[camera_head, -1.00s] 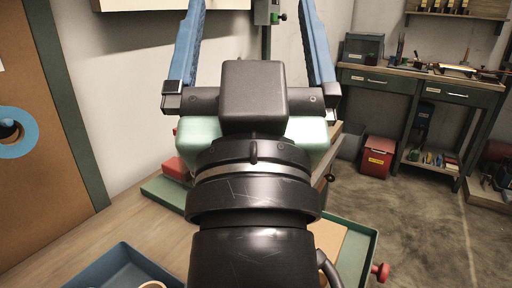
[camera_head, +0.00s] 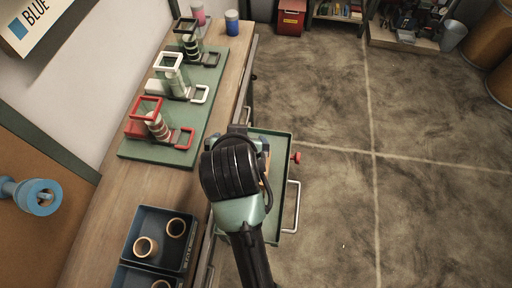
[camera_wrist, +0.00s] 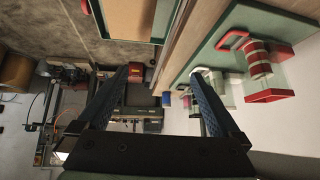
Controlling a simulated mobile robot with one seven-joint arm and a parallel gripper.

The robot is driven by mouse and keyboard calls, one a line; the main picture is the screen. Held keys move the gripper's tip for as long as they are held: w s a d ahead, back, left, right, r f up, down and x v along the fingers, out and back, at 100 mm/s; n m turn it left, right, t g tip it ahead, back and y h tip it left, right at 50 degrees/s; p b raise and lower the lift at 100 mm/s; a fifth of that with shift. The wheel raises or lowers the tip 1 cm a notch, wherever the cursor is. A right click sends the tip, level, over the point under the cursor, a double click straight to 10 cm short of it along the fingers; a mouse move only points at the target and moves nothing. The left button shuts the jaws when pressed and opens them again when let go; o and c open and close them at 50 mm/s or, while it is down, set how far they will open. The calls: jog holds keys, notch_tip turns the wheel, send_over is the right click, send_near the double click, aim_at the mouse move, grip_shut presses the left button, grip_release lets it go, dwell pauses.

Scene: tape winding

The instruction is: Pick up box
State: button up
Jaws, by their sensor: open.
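I cannot make out a clear box. An open green drawer (camera_head: 283,139) juts from the workbench in the head view, with a tan-orange thing partly showing inside, mostly hidden by my arm. The wrist view, which looks upside down, shows a flat tan panel (camera_wrist: 124,16) with a green edge at the top; I cannot tell if it is a box or the drawer's content. My gripper (camera_wrist: 162,76) shows there as two blue fingers spread wide with nothing between them. In the head view my wrist is over the drawer's left part and hides most of the gripper.
A green board (camera_head: 150,148) on the workbench holds red (camera_head: 146,103), white (camera_head: 168,62) and black frames with rolls. A dark tray (camera_head: 160,211) with tan rings is nearer. A blue can (camera_head: 232,22) stands at the far end. The floor (camera_head: 400,200) at right is clear.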

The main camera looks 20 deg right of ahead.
aim_at(262, 187)
jog(key=s+g+p, duration=0.1)
jog(key=s, duration=0.1)
jog(key=s+g+p, duration=0.1)
jog(key=s, duration=0.1)
jog(key=s+g+p, duration=0.1)
jog(key=shift+s+a+f+m+p, duration=0.1)
jog(key=shift+s+f+m+p, duration=0.25)
jog(key=shift+s+f+m, duration=0.05)
jog(key=shift+s+f, duration=0.2)
jog(key=shift+s, duration=0.1)
jog(key=shift+f+g+y, duration=0.3)
jog(key=shift+f, duration=0.1)
jog(key=x, duration=0.7)
jog(key=shift+w, duration=0.1)
jog(key=shift+d+x, duration=0.15)
jog(key=shift+x, duration=1.15)
jog(key=shift+d+x, duration=0.2)
jog(key=shift+x, duration=1.15)
jog(key=shift+r, duration=0.1)
jog(key=c, duration=1.5)
